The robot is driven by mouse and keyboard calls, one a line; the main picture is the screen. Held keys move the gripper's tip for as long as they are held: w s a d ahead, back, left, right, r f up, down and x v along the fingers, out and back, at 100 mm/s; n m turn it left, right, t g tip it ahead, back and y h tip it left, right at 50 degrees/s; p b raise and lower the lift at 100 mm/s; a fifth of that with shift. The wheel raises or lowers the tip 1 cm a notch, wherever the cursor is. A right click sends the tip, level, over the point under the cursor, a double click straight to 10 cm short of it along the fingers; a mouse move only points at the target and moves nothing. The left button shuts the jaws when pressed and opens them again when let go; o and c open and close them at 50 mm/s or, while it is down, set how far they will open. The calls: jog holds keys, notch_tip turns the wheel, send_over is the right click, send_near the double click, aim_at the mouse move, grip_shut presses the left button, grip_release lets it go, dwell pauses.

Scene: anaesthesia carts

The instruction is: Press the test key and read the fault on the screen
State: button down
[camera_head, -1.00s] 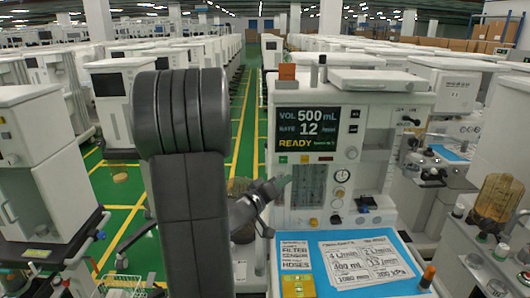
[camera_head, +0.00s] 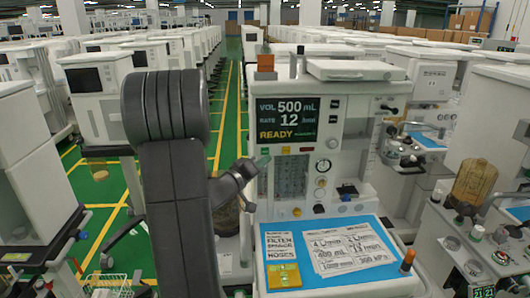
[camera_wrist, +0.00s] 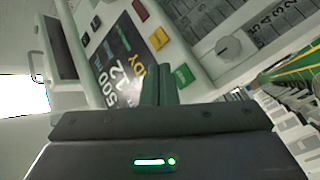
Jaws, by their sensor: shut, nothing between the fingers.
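The screen (camera_head: 287,118) of the machine reads VOL 500 mL, RATE 12 /min and READY. It also shows sideways in the wrist view (camera_wrist: 115,65). Below it is a row of coloured keys: a green key (camera_wrist: 184,74), a yellow key (camera_wrist: 158,38) and a red key (camera_wrist: 140,9). Their labels are unreadable, so I cannot tell which is the test key. My gripper (camera_head: 263,158) is shut and empty, its tips at the left end of this row. In the wrist view the fingers (camera_wrist: 160,85) overlap the panel beside the green key; contact is unclear.
A blue mat (camera_head: 384,269) with printed sheets and a yellow card (camera_head: 284,275) covers the worktop below. An orange-capped item (camera_head: 407,262) stands at its right edge. Other carts stand close on both sides. A green aisle (camera_head: 222,120) runs behind my arm.

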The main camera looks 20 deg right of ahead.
jog(key=shift+w+d, duration=0.15)
jog(key=shift+w, duration=0.4)
jog(key=shift+w+d, duration=0.15)
jog(key=shift+w, duration=0.35)
jog(key=shift+w+r+p, duration=0.1)
jog(key=shift+w+p, duration=0.05)
jog(key=shift+p, duration=0.3)
dwell(0.9)
jog(key=shift+w+d, duration=0.1)
jog(key=shift+w, duration=0.2)
jog(key=shift+w+d+p, duration=0.1)
jog(key=shift+w+p, duration=0.25)
jog(key=shift+w, duration=0.05)
dwell(0.6)
dwell(0.4)
jog(key=shift+s+a, duration=0.25)
jog(key=shift+s, duration=0.6)
jog(key=s, duration=0.2)
jog(key=s+a, duration=0.1)
jog(key=s, duration=0.1)
jog(key=shift+s+a, duration=0.1)
jog(key=shift+s, duration=0.3)
